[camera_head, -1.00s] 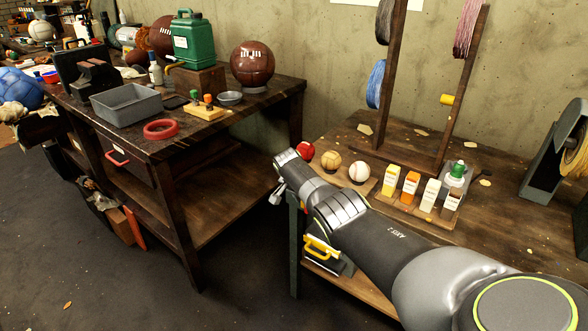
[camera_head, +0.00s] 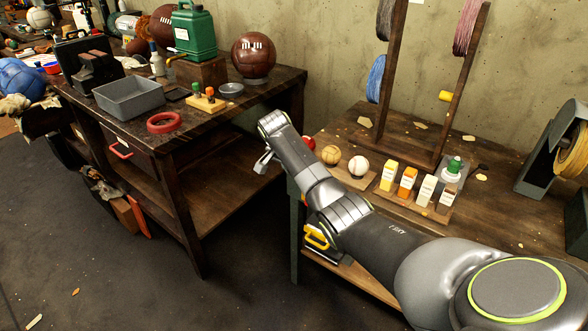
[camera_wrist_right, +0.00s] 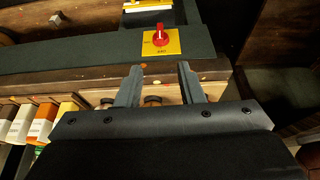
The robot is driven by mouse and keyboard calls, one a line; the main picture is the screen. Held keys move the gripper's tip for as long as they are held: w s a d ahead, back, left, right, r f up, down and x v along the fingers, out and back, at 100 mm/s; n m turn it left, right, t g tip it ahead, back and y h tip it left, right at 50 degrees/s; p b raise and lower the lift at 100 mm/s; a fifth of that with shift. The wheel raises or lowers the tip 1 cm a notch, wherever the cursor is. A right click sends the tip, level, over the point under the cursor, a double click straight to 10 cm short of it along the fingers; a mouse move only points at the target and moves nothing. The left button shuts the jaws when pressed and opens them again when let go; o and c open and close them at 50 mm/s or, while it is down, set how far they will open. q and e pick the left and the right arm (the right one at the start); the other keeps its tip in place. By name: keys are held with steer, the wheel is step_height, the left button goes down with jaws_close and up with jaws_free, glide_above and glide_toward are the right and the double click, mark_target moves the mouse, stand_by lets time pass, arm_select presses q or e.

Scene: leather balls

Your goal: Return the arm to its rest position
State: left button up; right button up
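My right arm (camera_head: 360,228) comes in from the lower right in the head view, reaching over the front of the right workbench (camera_head: 375,132). My right gripper (camera_head: 264,160) hangs at its far end, beside the gap between the two benches. In the right wrist view its two fingers (camera_wrist_right: 158,75) stand apart with nothing held between them. My left gripper is out of view. A red ball (camera_head: 309,143), a tan ball (camera_head: 330,155) and a white ball (camera_head: 359,166) sit on the right bench.
The dark left bench (camera_head: 270,85) holds a brown ball (camera_head: 253,55), a green canister (camera_head: 194,32), a grey bin (camera_head: 128,98) and a red ring (camera_head: 164,122). Small labelled boxes (camera_head: 407,181) stand by a wooden rack. A red knob (camera_wrist_right: 160,36) lies beyond my fingers.

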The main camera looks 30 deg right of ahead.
steer(key=shift+r, duration=0.1)
stand_by(0.4)
steer(key=s+f+n+y, duration=0.1)
steer(key=s+f+n, duration=0.2)
steer(key=s+f, duration=0.7)
steer(key=s+f+n, duration=0.2)
steer(key=s+f, duration=0.3)
steer(key=f, duration=1)
steer(key=s+f+n+y, duration=0.1)
steer(key=s+f+n, duration=0.2)
steer(key=s+f, duration=0.7)
steer(key=s+a+f+n, duration=0.1)
steer(key=s+f, duration=0.4)
steer(key=s, duration=0.6)
steer(key=s+a+f+n, duration=0.2)
steer(key=s+a+f, duration=0.2)
steer(key=s, duration=0.8)
steer(key=s+a+f+n+y, duration=0.1)
steer(key=s+f, duration=0.5)
steer(key=s, duration=0.6)
steer(key=shift+a+f+n, duration=0.4)
steer(key=shift+a, duration=0.4)
steer(key=shift+s, duration=0.25)
